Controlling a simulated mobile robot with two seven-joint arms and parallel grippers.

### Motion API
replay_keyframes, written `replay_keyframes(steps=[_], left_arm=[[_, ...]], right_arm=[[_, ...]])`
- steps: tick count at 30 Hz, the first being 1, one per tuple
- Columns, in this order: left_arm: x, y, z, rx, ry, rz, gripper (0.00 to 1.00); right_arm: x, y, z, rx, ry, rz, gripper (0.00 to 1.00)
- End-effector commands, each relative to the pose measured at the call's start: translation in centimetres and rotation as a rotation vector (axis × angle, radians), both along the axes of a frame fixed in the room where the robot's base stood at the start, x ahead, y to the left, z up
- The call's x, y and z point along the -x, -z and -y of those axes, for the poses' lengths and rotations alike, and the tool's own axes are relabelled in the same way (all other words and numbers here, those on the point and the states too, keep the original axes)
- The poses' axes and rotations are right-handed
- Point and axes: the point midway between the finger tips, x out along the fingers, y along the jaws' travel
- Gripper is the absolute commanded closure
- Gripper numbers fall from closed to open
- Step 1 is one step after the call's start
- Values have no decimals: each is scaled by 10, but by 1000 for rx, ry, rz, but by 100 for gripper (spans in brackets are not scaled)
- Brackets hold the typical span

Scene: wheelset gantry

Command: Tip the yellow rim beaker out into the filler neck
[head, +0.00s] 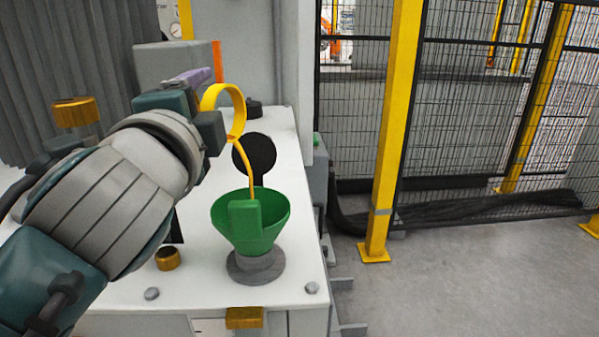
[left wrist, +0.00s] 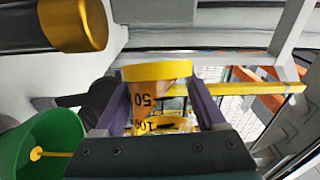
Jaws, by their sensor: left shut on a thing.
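The yellow rim beaker shows in the head view as a yellow ring (head: 239,104), tipped far over on its side. In the left wrist view the beaker (left wrist: 158,88) is a clear cup with a yellow rim and dark marks, with yellow-orange liquid in it. My left gripper (left wrist: 160,98) is shut on it, one purple finger on each side. A thin yellow stream (head: 251,172) runs from the rim down into the green funnel (head: 268,217). The funnel sits on the grey filler neck (head: 257,267) and also shows in the left wrist view (left wrist: 70,128). My right gripper is out of view.
The white machine top (head: 205,285) carries a brass knob (head: 168,258) and an upright black disc (head: 262,153) behind the funnel. A yellow post (head: 392,120) and mesh fence stand to the right. The grey floor between is mostly clear.

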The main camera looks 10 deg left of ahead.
Motion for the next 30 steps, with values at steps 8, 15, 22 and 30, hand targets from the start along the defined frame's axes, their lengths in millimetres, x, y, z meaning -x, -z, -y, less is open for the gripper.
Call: replay_keyframes(steps=[8, 15, 22, 30], left_arm=[[0, -2, 1, -30, 0, 6, 84], [0, -3, 2, -56, 0, 10, 84], [0, -4, 2, -82, 1, 15, 84], [1, -6, 3, -111, 0, 19, 84]], right_arm=[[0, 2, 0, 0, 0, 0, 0], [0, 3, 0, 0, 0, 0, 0], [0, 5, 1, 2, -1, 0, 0], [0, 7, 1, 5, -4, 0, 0]])
